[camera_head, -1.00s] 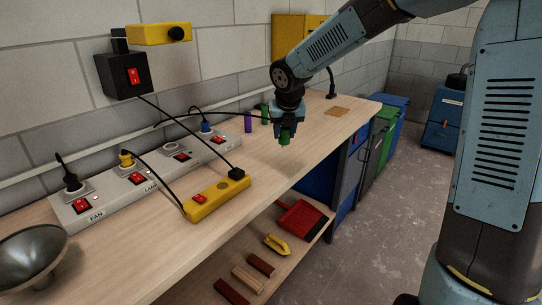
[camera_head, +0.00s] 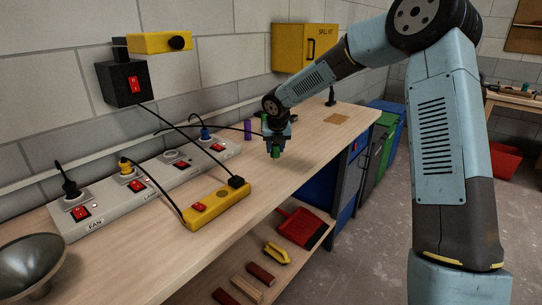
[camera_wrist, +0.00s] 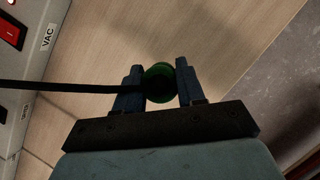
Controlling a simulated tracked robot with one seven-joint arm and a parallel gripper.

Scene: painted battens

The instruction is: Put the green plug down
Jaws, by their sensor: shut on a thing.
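The green plug (camera_head: 276,152) is held at the lower end of my gripper (camera_head: 277,147) in the head view, over the wooden bench top (camera_head: 225,167). In the wrist view the green plug (camera_wrist: 158,80) sits between the two blue fingers of my gripper (camera_wrist: 160,88), which are shut on it. A black cord (camera_wrist: 60,87) runs from the plug to the left. I cannot tell whether the plug touches the bench.
A grey power strip (camera_head: 105,205) with black, yellow and blue plugs runs along the wall. A yellow power strip (camera_head: 225,207) lies in front of it. A purple cylinder (camera_head: 248,130) stands behind my gripper. Bare bench lies around the gripper, with the front edge to the right.

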